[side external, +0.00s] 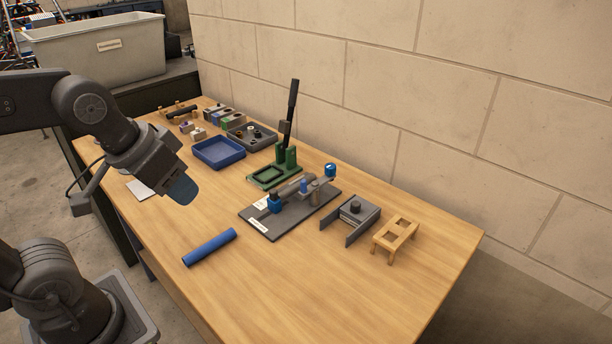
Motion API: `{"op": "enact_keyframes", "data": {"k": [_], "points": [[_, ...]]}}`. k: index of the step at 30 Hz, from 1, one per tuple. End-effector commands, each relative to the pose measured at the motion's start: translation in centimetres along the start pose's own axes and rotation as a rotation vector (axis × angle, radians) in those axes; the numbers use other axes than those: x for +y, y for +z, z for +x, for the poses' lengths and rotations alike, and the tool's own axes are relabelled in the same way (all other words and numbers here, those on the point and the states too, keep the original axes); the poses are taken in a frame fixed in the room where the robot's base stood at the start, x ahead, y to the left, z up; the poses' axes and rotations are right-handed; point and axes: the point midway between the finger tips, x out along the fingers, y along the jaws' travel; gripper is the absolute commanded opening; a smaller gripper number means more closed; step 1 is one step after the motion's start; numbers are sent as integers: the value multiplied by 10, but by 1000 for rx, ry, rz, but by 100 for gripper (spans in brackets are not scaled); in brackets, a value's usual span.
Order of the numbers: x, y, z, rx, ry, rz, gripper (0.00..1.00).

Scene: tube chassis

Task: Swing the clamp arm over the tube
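A fixture on a dark grey plate (259,226) stands mid-table. A grey-brown tube-like piece (291,189) lies along it, between a blue block (275,204) and a blue knob (330,169). Small posts stand beside it; which part is the clamp arm is too small to tell. A loose blue tube (209,247) lies on the table in front of the plate. My gripper (180,190) hangs at the table's left side, apart from the fixture and the tube. Its fingers overlap in this view, so its opening is hidden.
Behind the plate stands a green press (287,158) with a tall upright black lever (292,100). A blue tray (218,152) and a grey parts tray (251,136) sit further back. A grey bracket (351,215) and wooden stand (395,237) are at right. The front right table is clear.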

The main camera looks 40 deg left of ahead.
Motion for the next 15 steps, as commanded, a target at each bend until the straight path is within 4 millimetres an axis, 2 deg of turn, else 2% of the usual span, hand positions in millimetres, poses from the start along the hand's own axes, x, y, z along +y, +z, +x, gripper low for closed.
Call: {"op": "enact_keyframes", "data": {"k": [1, 10, 15], "points": [[-1, -8, 2, -26, 7, -49, 28], [-10, -72, 23, -238, 75, -488, 0], [-24, -109, 45, -363, 113, -753, 0]]}}
